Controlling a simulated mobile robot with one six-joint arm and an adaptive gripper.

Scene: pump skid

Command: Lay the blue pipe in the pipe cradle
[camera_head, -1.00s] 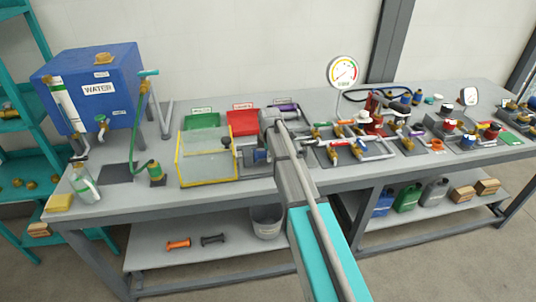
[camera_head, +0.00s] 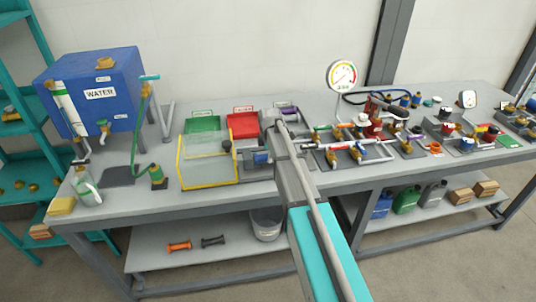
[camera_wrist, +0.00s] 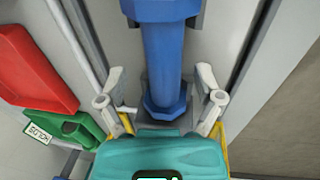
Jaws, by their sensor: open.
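The blue pipe (camera_wrist: 164,55) runs lengthwise up the middle of the wrist view, with a wider collar at each end. Dark grey supports (camera_wrist: 196,20) flank its upper collar, and a grey block (camera_wrist: 188,88) shows behind its lower part; they look like the pipe cradle, but I cannot tell whether the pipe is fully seated. My gripper (camera_wrist: 160,78) is open, with one pale finger on each side of the pipe and gaps between. In the head view a small blue part (camera_head: 261,157) shows beside my arm, which hides most of that spot.
A clear-walled box with yellow edges (camera_head: 180,165) stands left of my arm. Behind it are a green tray (camera_head: 203,122) and a red tray (camera_head: 242,123). Valve fittings and pipework (camera_head: 345,150) crowd the bench to the right. The bench front at left is mostly clear.

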